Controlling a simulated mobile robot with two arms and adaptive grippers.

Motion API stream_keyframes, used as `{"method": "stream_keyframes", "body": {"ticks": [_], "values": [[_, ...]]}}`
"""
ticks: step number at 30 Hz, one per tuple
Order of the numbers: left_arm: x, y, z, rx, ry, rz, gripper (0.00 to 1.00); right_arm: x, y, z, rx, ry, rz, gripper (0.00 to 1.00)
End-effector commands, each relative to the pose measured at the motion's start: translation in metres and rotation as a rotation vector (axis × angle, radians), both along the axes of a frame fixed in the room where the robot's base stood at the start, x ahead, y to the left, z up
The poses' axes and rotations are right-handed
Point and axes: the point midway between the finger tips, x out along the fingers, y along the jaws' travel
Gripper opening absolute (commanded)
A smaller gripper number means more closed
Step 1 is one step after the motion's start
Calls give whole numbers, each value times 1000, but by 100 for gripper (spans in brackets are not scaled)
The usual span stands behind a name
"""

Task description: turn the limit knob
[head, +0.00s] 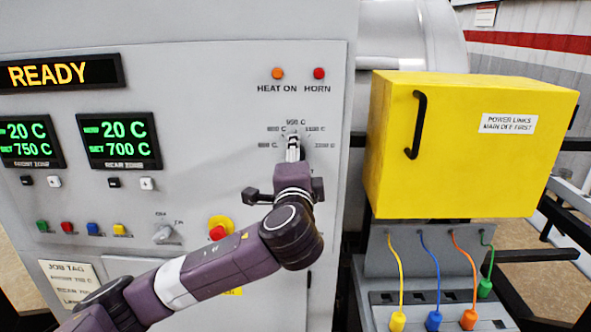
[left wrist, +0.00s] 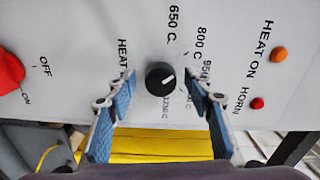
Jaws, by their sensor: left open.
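The limit knob (left wrist: 159,78) is round and black with a white pointer line, on the grey panel in the left wrist view. Its pointer slants right and slightly up in that view, roughly toward the 800 C and 950 C labels; I cannot tell the exact mark. My left gripper (left wrist: 159,76) is open, its blue-padded fingers on either side of the knob with gaps showing. I cannot tell how far the fingertips are from the panel. In the head view my left gripper (head: 292,149) hides the knob, and scale labels show around it. My right gripper is not in view.
The HEAT ON lamp (head: 278,73) and HORN lamp (head: 319,73) sit above the scale. A red emergency button (head: 217,232) and a rotary switch (head: 162,234) are lower left. A yellow box (head: 460,145) juts out at right, above coloured cables.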

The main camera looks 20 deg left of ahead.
Motion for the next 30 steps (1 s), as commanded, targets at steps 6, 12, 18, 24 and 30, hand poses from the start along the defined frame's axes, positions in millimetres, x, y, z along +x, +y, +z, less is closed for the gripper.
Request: {"method": "stream_keyframes", "body": {"ticks": [6,12,18,24,30], "values": [[-44,-15,0,-3,0,-7,47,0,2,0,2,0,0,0],[-81,-25,0,-3,1,-5,47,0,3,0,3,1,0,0],[-100,-30,-1,-2,2,-2,47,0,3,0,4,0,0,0],[-104,-30,0,-1,2,-1,47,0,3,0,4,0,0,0],[-103,-30,0,-1,2,-1,47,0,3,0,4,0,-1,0]]}}
